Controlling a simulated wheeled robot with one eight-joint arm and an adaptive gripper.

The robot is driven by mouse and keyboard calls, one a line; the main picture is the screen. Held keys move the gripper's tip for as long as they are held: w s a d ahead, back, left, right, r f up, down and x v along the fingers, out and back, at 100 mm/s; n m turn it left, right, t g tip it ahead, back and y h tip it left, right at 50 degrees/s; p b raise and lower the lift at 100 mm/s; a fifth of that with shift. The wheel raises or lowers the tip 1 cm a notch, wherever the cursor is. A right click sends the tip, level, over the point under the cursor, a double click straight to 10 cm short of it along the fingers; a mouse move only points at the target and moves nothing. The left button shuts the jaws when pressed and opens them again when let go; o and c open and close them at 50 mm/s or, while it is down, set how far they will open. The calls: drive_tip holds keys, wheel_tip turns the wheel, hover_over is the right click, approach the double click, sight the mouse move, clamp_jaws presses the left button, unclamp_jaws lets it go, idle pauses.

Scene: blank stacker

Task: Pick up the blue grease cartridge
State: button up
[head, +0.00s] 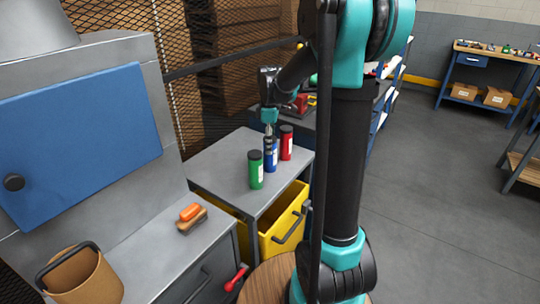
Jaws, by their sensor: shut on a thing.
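The blue grease cartridge (271,160) stands upright on the grey cabinet top, between a green cartridge (256,173) at its left front and a red cartridge (286,146) at its right back. It has a dark cap and a pale label. My gripper (269,134) reaches down from above and is shut on the top of the blue cartridge. The fingertips are small here and partly hard to make out. I cannot tell whether the cartridge's base touches the cabinet top.
The grey cabinet top (220,165) is clear to the left of the cartridges. A yellow drawer (284,222) stands open below it. A brush with an orange handle (190,212) and a brown bucket (85,278) sit on the nearer grey surface. Wire mesh (130,60) stands behind.

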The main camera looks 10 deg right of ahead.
clamp_jaws()
